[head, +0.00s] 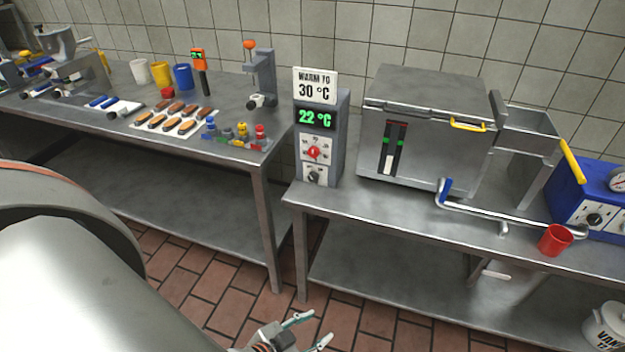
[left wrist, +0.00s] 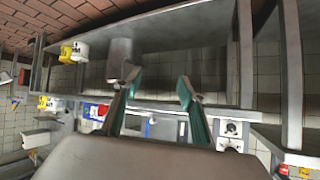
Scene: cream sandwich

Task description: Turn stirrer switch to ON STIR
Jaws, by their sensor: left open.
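The grey control box (head: 338,135) stands on the steel table beside the vat. It carries a green 22 °C display (head: 314,118), a red dial (head: 314,153) and, below that, a small dark switch knob (head: 314,176). The knob's labels are too small to read. My left gripper (head: 312,330) is low at the bottom edge of the head view, open and empty, in front of the table and well below the knob. In the left wrist view its two fingers (left wrist: 158,90) are spread, and a white panel with a knob (left wrist: 232,129) shows to their right. My right gripper is not in view.
A steel vat (head: 425,120), a silver pipe with a blue handle (head: 490,213) and a red cup (head: 555,240) are right of the box. A table (head: 120,125) with pastries and coloured cups is on the left. The floor gap between the tables is clear.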

